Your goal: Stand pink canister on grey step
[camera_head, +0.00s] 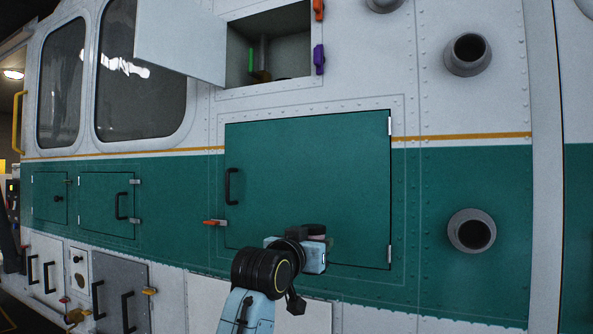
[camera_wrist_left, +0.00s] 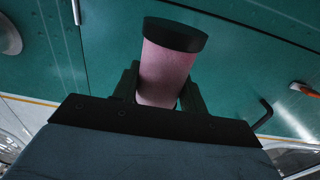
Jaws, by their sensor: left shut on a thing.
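The pink canister (camera_wrist_left: 166,72) with a black cap shows in the left wrist view. My left gripper (camera_wrist_left: 160,88) is shut on it, with one dark finger on each side of the pink body. In the head view my left gripper (camera_head: 313,255) is low and right of centre, in front of the large green door. The canister's dark cap (camera_head: 314,229) shows just above the gripper there, and most of its body is hidden. I cannot make out a grey step in either view. My right gripper is not in view.
The large green door (camera_head: 305,175) is shut, with a black handle (camera_head: 231,187) and an orange latch (camera_head: 214,222). Above it an open compartment (camera_head: 290,50) has its white door (camera_head: 180,38) swung left. Two round grey ports (camera_head: 471,231) (camera_head: 467,54) stick out at right.

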